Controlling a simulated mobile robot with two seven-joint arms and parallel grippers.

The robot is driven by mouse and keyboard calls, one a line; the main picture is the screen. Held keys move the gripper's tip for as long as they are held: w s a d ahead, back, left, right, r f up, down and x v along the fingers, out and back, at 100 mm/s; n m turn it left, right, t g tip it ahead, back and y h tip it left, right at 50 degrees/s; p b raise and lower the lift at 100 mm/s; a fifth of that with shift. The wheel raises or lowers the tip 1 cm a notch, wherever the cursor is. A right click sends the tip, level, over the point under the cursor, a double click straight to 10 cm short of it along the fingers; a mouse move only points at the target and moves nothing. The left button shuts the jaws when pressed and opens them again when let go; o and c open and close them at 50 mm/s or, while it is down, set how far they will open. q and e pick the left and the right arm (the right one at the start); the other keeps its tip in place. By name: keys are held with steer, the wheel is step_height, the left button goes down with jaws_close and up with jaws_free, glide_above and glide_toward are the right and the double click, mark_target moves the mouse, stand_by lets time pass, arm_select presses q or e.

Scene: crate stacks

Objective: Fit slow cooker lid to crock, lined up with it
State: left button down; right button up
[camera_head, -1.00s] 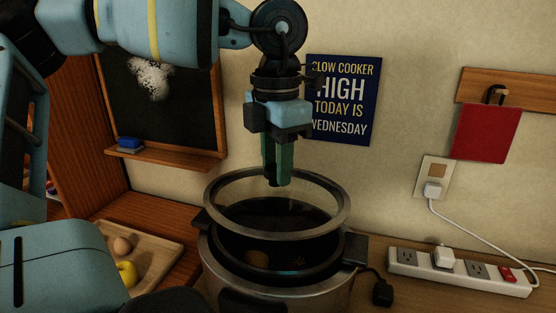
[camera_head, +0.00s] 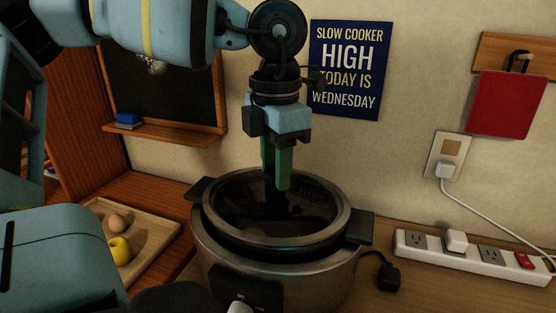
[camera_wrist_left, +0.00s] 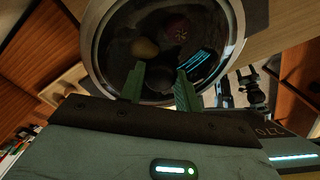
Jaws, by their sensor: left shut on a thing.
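The lid (camera_head: 270,242) is clear glass with a grey metal rim. It lies level over the slow cooker's crock (camera_head: 275,254), low at its mouth, roughly centred; whether the rims touch I cannot tell. The steel cooker (camera_head: 325,278) stands on the counter with dark side handles. My left gripper (camera_head: 276,190) points down over the lid's middle, its green fingers shut on the lid's knob, which is mostly hidden. The left wrist view shows the fingers (camera_wrist_left: 160,85) over the glass and the lid's rim (camera_wrist_left: 91,60). Food shows dimly through the glass.
A wooden tray (camera_head: 150,262) with an egg and a yellow fruit is left of the cooker. A white power strip (camera_head: 465,256) and a black plug (camera_head: 388,277) lie right. A blue sign (camera_head: 348,70) and red cloth (camera_head: 505,103) hang behind.

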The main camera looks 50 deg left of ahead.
steer(key=shift+s+f, duration=0.2)
steer(key=shift+f, duration=0.05)
stand_by(0.6)
arm_select(q)
steer(key=shift+f+b, duration=0.25)
steer(key=shift+b, duration=0.05)
arm_select(e)
steer(key=shift+f, duration=0.15)
stand_by(0.6)
arm_select(q)
steer(key=shift+c, duration=2.2)
jaws_free()
steer(key=shift+r, duration=0.1)
steer(key=shift+r+p, duration=1.65)
steer(key=shift+r, duration=1.8)
arm_select(e)
steer(key=shift+t, duration=0.3)
steer(key=shift+w+r, duration=0.4)
steer(key=shift+r, duration=0.3)
steer(key=shift+w+r, duration=0.4)
steer(key=shift+r, duration=0.25)
steer(key=shift+w+r, duration=0.4)
steer(key=shift+r, duration=0.3)
